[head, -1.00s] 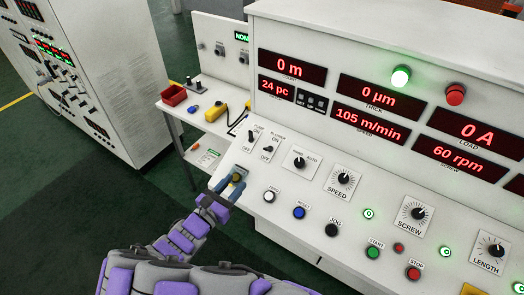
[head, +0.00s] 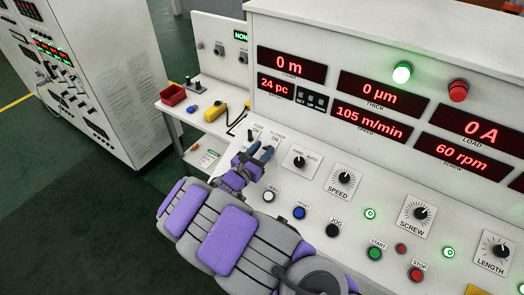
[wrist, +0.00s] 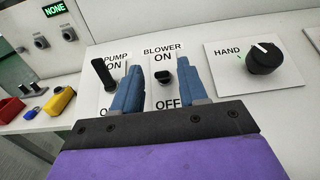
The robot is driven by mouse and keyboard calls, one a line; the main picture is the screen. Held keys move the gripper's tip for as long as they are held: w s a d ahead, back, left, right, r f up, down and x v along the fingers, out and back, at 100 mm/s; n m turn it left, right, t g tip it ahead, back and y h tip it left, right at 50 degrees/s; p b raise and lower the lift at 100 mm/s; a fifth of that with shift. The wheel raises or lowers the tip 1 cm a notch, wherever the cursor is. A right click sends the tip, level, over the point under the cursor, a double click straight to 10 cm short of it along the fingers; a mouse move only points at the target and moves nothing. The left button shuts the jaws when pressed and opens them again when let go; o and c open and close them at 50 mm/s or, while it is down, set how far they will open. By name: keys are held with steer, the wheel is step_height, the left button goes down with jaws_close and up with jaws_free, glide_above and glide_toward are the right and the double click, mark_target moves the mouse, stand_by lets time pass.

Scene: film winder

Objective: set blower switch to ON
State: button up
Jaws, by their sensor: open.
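The blower switch (wrist: 163,76) is a short black toggle on a white plate, with ON printed above and OFF below. Its lever looks foreshortened, leaning toward the OFF side. My gripper (wrist: 160,67) is open, its two blue fingers on the left and right of the toggle in the wrist view. A gap shows on each side; I cannot tell the depth between fingertips and lever. In the head view my gripper (head: 261,153) is over the blower plate and hides its toggle.
The pump switch (wrist: 103,74) stands close left of my left finger, its lever up. The HAND/AUTO knob (wrist: 265,57) is to the right. The white console face with its displays (head: 292,65) rises behind. A side table with a red bin (head: 172,95) and yellow device (head: 215,111) is at left.

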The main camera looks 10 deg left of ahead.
steer(key=shift+w+d, duration=0.1)
steer(key=shift+w, duration=0.1)
jaws_close()
stand_by(0.3)
